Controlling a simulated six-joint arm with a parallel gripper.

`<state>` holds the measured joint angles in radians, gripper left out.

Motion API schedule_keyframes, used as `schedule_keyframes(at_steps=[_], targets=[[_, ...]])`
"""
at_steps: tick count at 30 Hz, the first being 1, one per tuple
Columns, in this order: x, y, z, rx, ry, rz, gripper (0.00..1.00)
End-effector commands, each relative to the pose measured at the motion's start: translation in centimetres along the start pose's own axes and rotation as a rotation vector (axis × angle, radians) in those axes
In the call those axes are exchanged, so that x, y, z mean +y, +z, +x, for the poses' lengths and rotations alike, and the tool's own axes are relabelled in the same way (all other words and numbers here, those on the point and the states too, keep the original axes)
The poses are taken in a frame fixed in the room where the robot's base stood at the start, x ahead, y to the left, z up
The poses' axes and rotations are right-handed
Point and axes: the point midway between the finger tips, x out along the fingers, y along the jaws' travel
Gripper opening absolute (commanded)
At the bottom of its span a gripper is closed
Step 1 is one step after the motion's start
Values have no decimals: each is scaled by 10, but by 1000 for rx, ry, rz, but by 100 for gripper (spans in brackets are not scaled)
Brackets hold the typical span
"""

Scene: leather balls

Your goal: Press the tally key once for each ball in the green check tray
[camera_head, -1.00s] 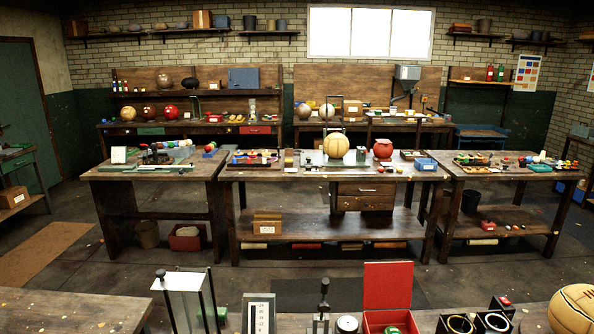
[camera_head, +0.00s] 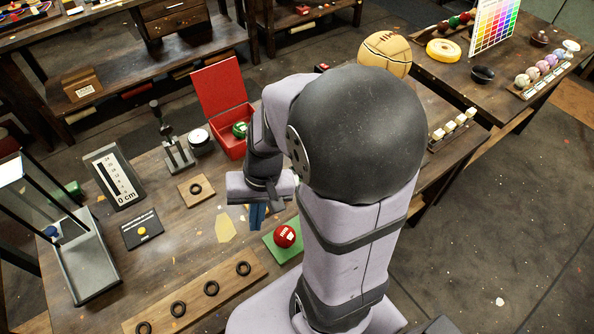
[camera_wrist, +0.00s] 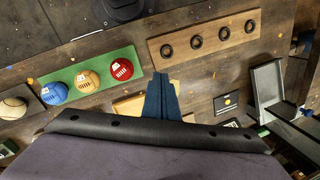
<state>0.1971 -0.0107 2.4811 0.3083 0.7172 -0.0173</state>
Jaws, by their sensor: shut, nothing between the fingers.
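The green check tray (camera_wrist: 132,54) holds a blue ball (camera_wrist: 54,93), a tan ball (camera_wrist: 86,82) and a red ball (camera_wrist: 121,69) in a row in the wrist view. In the head view my arm hides most of the tray (camera_head: 268,243), and only the red ball (camera_head: 284,236) shows on it. A small black plate with a yellow button, apparently the tally key (camera_head: 143,231), lies on the bench left of my gripper; it also shows in the wrist view (camera_wrist: 227,102). My gripper (camera_head: 257,217) is shut and empty, pointing down above the bench between tray and key.
A wooden board with several black rings (camera_head: 211,289) lies at the front. A 0 cm gauge (camera_head: 115,177), a glass-sided stand (camera_head: 88,262) and an open red box (camera_head: 224,96) stand around the bench. A cream ball (camera_wrist: 13,107) sits beside the tray on a separate brown base.

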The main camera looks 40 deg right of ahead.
Motion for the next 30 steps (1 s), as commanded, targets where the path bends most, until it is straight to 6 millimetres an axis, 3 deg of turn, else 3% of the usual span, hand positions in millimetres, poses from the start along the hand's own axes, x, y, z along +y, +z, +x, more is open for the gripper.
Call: schedule_keyframes(at_steps=[8, 15, 18, 24, 30], targets=[[16, -77, 22, 35, -297, 612, 0], [73, -156, 23, 129, -556, 1112, 0], [102, -180, 21, 171, -640, 1267, 0], [148, -207, 18, 237, -753, 1471, 0], [169, -216, 16, 267, -801, 1556, 0]])
